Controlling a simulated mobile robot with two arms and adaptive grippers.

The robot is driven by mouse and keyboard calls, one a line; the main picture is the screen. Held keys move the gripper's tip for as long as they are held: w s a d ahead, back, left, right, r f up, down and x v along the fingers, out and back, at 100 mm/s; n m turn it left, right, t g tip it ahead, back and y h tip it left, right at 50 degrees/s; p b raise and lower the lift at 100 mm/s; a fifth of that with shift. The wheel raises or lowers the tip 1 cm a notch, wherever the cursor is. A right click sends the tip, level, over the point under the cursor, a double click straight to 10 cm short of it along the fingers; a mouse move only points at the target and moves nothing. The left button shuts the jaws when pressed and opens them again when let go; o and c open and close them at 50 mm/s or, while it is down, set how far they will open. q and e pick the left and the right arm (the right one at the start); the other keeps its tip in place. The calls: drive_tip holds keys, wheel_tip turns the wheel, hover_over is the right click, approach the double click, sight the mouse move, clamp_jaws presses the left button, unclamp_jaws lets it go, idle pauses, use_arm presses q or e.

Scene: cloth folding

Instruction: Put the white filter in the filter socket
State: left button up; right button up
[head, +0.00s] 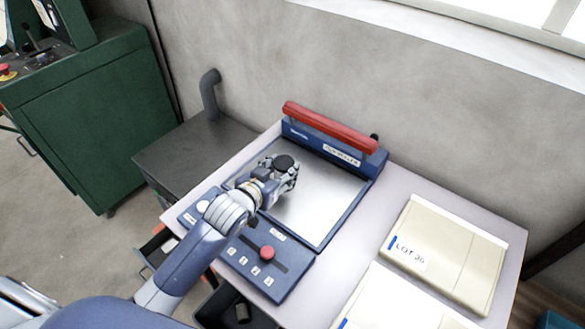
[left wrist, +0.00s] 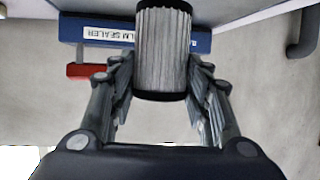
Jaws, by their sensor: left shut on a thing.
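The white filter (left wrist: 162,50) is a pleated cylinder with black end caps, seen in the left wrist view between the fingers. In the head view its black round cap (head: 284,162) shows at the top of my left gripper (head: 280,180), and the hand hides most of the rest. My left gripper is shut on the filter, also in the left wrist view (left wrist: 162,85). It holds the filter over the metal plate of the film sealer. I cannot make out a filter socket in either view. My right gripper is not in view.
The blue film sealer (head: 345,215) has a red handle (head: 330,128) at its back and a red button (head: 267,252) in front. A grey pipe (head: 210,95) rises behind. Open drawers (head: 153,250) stick out below.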

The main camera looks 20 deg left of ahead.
use_arm(q)
drive_tip(key=w, duration=0.1)
drive_tip(key=w+d, duration=0.2)
drive_tip(key=w, duration=0.1)
drive_tip(key=shift+f, duration=0.25)
drive_tip(key=shift+a+f+p, duration=0.1)
drive_tip(key=shift+f+p, duration=0.35)
drive_tip(key=shift+f, duration=1.25)
drive_tip(key=shift+f, duration=0.15)
drive_tip(key=o, duration=1.1)
